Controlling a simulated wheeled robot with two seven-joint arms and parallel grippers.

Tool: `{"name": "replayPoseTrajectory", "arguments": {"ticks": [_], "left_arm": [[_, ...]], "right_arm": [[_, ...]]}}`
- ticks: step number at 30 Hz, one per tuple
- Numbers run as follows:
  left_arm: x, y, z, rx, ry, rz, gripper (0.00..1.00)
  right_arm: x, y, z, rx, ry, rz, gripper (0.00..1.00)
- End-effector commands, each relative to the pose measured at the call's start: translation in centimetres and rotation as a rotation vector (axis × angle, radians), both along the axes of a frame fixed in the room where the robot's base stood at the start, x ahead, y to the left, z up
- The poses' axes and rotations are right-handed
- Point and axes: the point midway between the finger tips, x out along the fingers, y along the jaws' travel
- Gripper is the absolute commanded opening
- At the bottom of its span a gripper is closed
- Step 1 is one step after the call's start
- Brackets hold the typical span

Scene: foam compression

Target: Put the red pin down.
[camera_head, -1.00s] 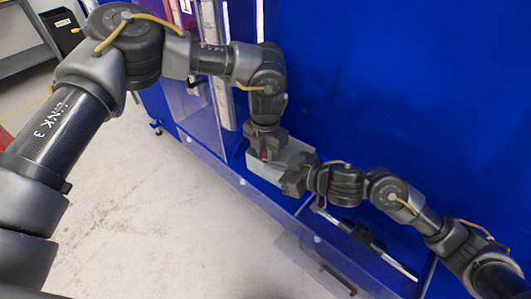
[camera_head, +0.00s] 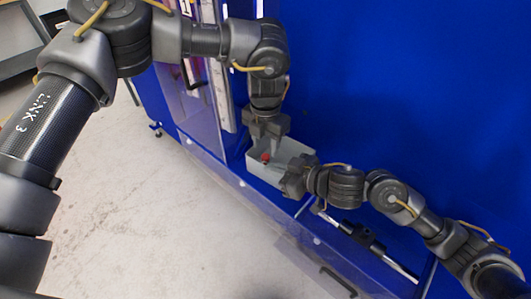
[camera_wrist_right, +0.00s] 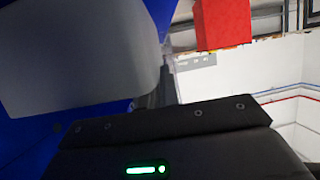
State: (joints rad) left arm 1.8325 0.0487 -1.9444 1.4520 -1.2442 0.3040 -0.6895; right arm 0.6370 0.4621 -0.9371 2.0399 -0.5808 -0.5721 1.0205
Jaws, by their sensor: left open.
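The red pin (camera_head: 265,157) shows as a small red spot at the light grey open box (camera_head: 297,157), near its left side. Its exact seat there is too small to tell. My left gripper (camera_head: 266,135) is open and empty just above the pin, pointing down and apart from it. My right gripper (camera_head: 291,181) is at the box's near right side; its fingers are too dark and small to read. In the right wrist view a blurred grey surface (camera_wrist_right: 85,60) fills the upper left, and a red block (camera_wrist_right: 222,22) shows at the top.
A blue panel (camera_head: 410,90) rises behind the box. A clear guard (camera_head: 235,185) runs along the front edge. A black and silver rod fitting (camera_head: 365,238) lies to the lower right. The pale floor (camera_head: 160,230) in front is bare.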

Motion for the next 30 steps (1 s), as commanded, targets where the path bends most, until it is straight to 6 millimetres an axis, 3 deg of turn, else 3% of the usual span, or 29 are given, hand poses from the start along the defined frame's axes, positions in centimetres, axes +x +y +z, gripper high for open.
{"name": "replayPoseTrajectory", "arguments": {"ticks": [6,12,26,27,30], "left_arm": [[0.0,0.0,4.5,-0.001,-0.003,0.000,0.43],[0.0,0.0,6.6,0.001,0.000,0.000,0.43],[0.0,0.0,7.0,0.000,0.000,0.000,0.43],[0.0,0.0,7.0,0.000,0.000,0.000,0.43],[0.0,0.0,7.0,0.000,0.000,0.000,0.43]], "right_arm": [[0.0,0.0,0.0,0.000,0.000,0.000,0.00],[0.0,0.0,0.0,0.000,0.000,0.000,0.00],[0.0,0.0,0.0,0.000,0.000,0.000,0.00],[0.0,0.0,0.0,0.000,0.000,0.000,0.09],[0.0,0.0,0.0,0.000,0.000,0.000,0.22]]}}
